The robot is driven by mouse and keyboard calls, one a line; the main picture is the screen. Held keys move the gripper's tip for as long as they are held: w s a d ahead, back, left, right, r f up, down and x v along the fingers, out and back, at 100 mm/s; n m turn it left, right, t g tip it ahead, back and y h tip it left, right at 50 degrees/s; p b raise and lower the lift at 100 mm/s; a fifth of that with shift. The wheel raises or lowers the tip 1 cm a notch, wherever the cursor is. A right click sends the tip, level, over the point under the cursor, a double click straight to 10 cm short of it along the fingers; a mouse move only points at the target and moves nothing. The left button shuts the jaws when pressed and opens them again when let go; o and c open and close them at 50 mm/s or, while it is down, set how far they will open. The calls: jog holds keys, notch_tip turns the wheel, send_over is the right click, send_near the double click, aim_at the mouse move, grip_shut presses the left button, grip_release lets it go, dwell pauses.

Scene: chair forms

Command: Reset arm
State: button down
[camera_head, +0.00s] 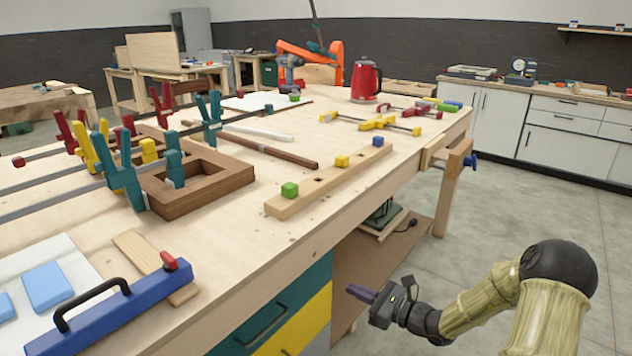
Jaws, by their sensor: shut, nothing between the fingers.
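My gripper (362,293) is at the lower right in the head view, at the end of my bent arm. It points left toward the workbench drawers and sits lower than the workbench top (235,240), off its front edge. Its purple fingers are together with nothing seen between them. The gripper appears apart from the bench.
The bench holds clamps, a brown wooden frame (207,187), a wooden strip with coloured cubes (325,181), a blue tool with a black handle (120,312) and a red kettle (366,82). A vise (455,160) juts from the right end. Grey floor (410,225) is open on the right.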

jog(key=s+a+f+n+g, duration=0.1)
jog(key=s+a+n+g, duration=0.6)
jog(key=s, duration=0.1)
jog(key=s+d+n+g+h, duration=0.2)
jog(key=s+n+g+h, duration=0.3)
jog(key=s+n+h, duration=0.45)
jog(key=s+d+r+n+t+h, duration=0.4)
jog(key=s+d+r+n, duration=0.15)
jog(key=n, duration=0.35)
notch_tip(320, 180, up, 32)
jog(key=p, duration=3.3)
jog(key=shift+s+r, duration=0.15)
jog(key=shift+d, duration=0.1)
